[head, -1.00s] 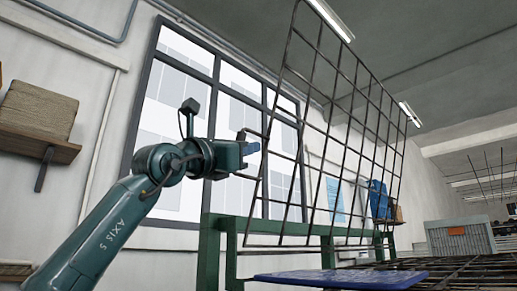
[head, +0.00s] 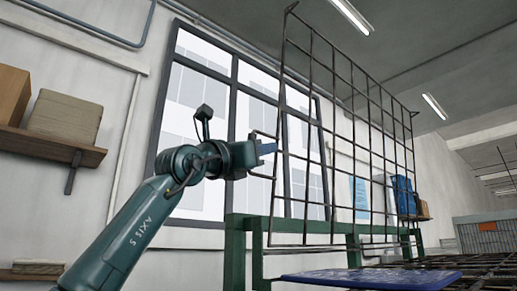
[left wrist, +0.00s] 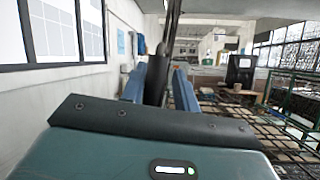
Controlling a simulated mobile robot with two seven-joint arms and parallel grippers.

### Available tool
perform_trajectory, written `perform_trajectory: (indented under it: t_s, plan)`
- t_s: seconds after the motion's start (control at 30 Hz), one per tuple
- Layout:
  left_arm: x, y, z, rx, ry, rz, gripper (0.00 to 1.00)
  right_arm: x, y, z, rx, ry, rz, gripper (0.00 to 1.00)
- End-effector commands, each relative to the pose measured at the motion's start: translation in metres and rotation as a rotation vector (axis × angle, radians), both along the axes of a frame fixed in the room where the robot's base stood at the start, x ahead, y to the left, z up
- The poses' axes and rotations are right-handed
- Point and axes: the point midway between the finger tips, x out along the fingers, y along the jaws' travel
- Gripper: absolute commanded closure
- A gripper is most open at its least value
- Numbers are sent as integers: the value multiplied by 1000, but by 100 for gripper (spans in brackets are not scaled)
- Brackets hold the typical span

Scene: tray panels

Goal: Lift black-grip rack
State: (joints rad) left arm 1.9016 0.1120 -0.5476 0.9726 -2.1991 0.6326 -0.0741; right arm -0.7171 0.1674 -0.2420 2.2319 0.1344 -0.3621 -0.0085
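The wire rack (head: 345,140), a dark mesh panel, stands almost upright in the head view, with two short bars sticking out from its left edge. My left gripper (head: 266,149) is at these bars, its blue fingertips pointing right. In the left wrist view, a black upright grip (left wrist: 157,80) stands between the two blue fingers of my left gripper (left wrist: 160,88), which look shut on it. Any gap at the right finger is too small to judge. The rack's far edge has no gripper showing; my right gripper is in neither view.
A green frame (head: 236,245) stands behind the rack's lower edge. A blue flat panel (head: 370,279) lies below it, beside a dark grid surface (head: 470,268). Boxes (head: 66,117) sit on a wall shelf at left. A blue bin (head: 403,196) is beyond the rack.

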Motion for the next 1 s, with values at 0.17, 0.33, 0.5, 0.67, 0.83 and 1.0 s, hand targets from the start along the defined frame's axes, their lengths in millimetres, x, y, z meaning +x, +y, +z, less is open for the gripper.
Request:
perform_trajectory:
  t_s: [0.17, 0.33, 0.5, 0.67, 0.83, 1.0]
  plan:
    - [-1, -1, 1, 1, -2, -2, 61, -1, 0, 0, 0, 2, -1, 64]
    - [-1, -1, 0, 0, -2, -2, 61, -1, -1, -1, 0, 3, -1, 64]
    - [-11, 9, -8, -1, -4, 0, 61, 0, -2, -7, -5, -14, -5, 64]
    - [-34, 27, -24, -1, -6, 0, 61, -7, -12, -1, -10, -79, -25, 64]
    - [-62, 48, -39, 1, -6, 0, 61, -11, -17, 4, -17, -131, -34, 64]
    - [-84, 65, -48, 1, -4, 0, 61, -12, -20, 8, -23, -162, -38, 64]
